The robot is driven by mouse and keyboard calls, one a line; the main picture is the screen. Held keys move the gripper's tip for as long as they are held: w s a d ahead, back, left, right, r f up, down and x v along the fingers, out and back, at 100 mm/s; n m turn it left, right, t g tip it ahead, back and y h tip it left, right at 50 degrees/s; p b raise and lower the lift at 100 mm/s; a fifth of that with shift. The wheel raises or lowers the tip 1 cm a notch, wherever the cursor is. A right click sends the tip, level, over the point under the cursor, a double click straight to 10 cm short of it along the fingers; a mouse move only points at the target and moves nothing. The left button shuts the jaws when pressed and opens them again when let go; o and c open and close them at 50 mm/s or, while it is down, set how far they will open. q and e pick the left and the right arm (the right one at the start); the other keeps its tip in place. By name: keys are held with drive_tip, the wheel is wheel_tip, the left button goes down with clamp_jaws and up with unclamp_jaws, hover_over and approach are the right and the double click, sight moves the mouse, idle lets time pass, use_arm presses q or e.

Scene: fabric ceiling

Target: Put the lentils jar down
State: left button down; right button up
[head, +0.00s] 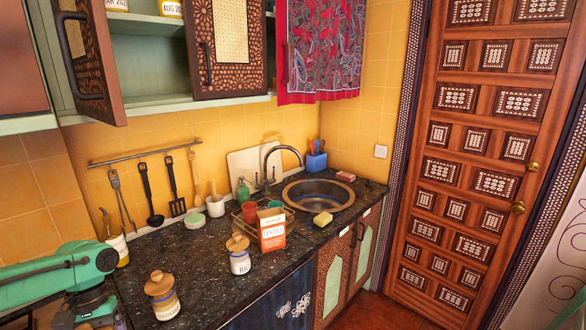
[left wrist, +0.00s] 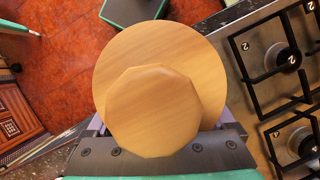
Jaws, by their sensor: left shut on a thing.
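In the left wrist view, my left gripper (left wrist: 162,128) is shut on a jar seen from above. Its round wooden lid with a knob (left wrist: 150,105) fills the middle and hides the jar's body and label, so I cannot read what it holds. In the head view my left arm comes in at the lower left, and the held jar does not show there. My right gripper is not in view.
The dark counter (head: 200,270) holds a wooden-lidded jar (head: 162,298), another lidded jar (head: 240,262), a lentils box (head: 272,232) and a sink (head: 318,194). A cabinet door (head: 88,50) hangs open above. A stove (left wrist: 285,60) lies right of the held jar.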

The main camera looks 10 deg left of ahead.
use_arm(q)
drive_tip(key=shift+s+a+f, duration=0.1)
drive_tip(key=shift+s+f, duration=0.45)
drive_tip(key=shift+s, duration=0.1)
drive_tip(key=shift+s+f+n, duration=0.3)
drive_tip(key=shift+s+f, duration=0.15)
drive_tip(key=shift+f, duration=0.1)
drive_tip(key=d+f+m, duration=0.2)
drive_tip(key=d+f, duration=0.4)
drive_tip(key=d, duration=0.5)
drive_tip(key=w+d+r+m+y, duration=0.1)
drive_tip(key=w+d+r+m, duration=0.15)
drive_tip(key=d, duration=0.45)
drive_tip(key=w+d+r+m+y, duration=0.1)
drive_tip(key=w+d+m+y, duration=0.2)
drive_tip(key=d, duration=0.4)
wheel_tip(320, 180, down, 14)
drive_tip(key=h+b, duration=0.1)
drive_tip(key=b, duration=1.2)
drive_tip(key=shift+w+d+g, duration=0.15)
drive_tip(key=shift+g, duration=0.25)
drive_tip(key=shift+r, duration=0.2)
